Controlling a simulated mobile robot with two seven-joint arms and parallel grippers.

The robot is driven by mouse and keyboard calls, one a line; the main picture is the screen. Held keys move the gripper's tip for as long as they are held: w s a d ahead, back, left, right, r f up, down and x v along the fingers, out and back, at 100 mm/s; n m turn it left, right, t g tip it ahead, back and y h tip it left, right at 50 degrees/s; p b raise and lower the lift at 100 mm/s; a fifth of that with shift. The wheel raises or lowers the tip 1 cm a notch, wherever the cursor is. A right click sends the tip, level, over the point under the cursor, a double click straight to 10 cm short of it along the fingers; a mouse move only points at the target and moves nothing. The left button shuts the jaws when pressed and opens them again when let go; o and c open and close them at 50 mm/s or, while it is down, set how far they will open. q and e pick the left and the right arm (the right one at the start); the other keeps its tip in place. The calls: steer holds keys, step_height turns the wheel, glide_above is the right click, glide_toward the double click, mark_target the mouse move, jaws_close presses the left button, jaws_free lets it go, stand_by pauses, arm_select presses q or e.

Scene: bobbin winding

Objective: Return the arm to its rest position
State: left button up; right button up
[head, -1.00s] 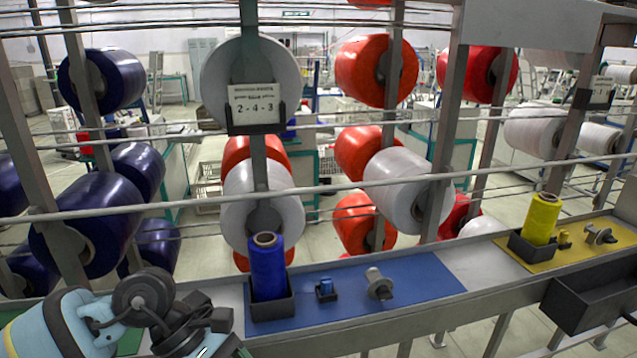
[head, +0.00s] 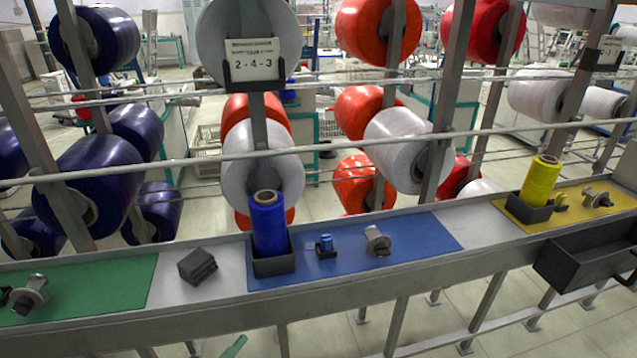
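Neither of my grippers shows in the head view, and no arm crosses the rail. A blue thread cone (head: 268,222) stands upright in a black holder (head: 273,264) on the blue mat (head: 418,232). To its right are a small blue bobbin (head: 325,243) in a black base and a grey metal winder spindle (head: 377,240). A yellow cone (head: 540,182) stands in a holder on the yellow mat (head: 572,214), with a small yellow bobbin (head: 561,201) and another spindle (head: 597,198) beside it.
A green mat (head: 110,283) at left bears a metal spindle (head: 30,294). A dark block (head: 197,265) lies on the bare rail between mats. A black bin (head: 590,262) hangs at right. Bars and large spools stand behind. A small green piece (head: 235,346) shows at the bottom edge.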

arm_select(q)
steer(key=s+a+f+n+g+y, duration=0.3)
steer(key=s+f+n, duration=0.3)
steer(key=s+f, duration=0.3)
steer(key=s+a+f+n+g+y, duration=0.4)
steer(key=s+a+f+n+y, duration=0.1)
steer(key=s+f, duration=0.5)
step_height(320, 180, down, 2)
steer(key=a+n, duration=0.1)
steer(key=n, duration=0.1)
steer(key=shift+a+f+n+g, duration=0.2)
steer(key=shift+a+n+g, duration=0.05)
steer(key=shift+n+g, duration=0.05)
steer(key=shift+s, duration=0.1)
